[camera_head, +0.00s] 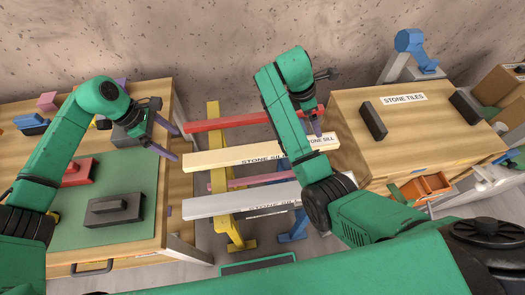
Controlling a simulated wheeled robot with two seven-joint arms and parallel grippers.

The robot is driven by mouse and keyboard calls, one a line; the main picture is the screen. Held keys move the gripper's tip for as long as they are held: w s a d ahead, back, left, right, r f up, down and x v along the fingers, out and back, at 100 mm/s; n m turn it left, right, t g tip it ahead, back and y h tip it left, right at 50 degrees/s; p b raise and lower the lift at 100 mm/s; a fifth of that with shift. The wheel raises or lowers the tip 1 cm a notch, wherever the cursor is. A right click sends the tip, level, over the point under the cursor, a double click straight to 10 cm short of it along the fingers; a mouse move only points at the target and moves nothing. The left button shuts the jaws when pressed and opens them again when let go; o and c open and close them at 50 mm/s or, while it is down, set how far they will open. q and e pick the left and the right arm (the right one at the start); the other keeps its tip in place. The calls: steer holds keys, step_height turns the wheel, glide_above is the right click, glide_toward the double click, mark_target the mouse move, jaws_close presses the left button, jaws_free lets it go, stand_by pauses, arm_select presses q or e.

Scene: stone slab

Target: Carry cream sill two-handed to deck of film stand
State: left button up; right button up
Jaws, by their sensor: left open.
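The cream sill (222,158), marked "STONE SILL", lies level across a yellow trestle and a blue trestle, between two wooden tables. My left gripper (166,137) is open and empty, a little left of the sill's left end, by the left table's edge. My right gripper (315,122) is over the sill's right part, and my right arm covers some of the sill. I cannot tell how far apart its fingers are or whether they touch the sill. I cannot make out which thing is the film stand or its deck.
A red sill (222,123) lies behind the cream one; a pink bar (232,184) and a grey-white sill (222,204) lie in front. The left table has a green mat (130,170) with dark and red blocks. The right table (400,135) holds dark blocks beside a "STONE TILES" label.

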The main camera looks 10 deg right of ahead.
mark_target(200, 159)
arm_select(q)
steer(key=x, duration=1.3)
steer(key=shift+w, duration=0.35)
arm_select(e)
steer(key=x, duration=1.3)
steer(key=shift+w, duration=0.2)
arm_select(q)
steer(key=shift+s+a+r, duration=0.1)
steer(key=shift+c, duration=0.3)
arm_select(e)
steer(key=shift+s+a, duration=0.1)
steer(key=shift+c, duration=0.3)
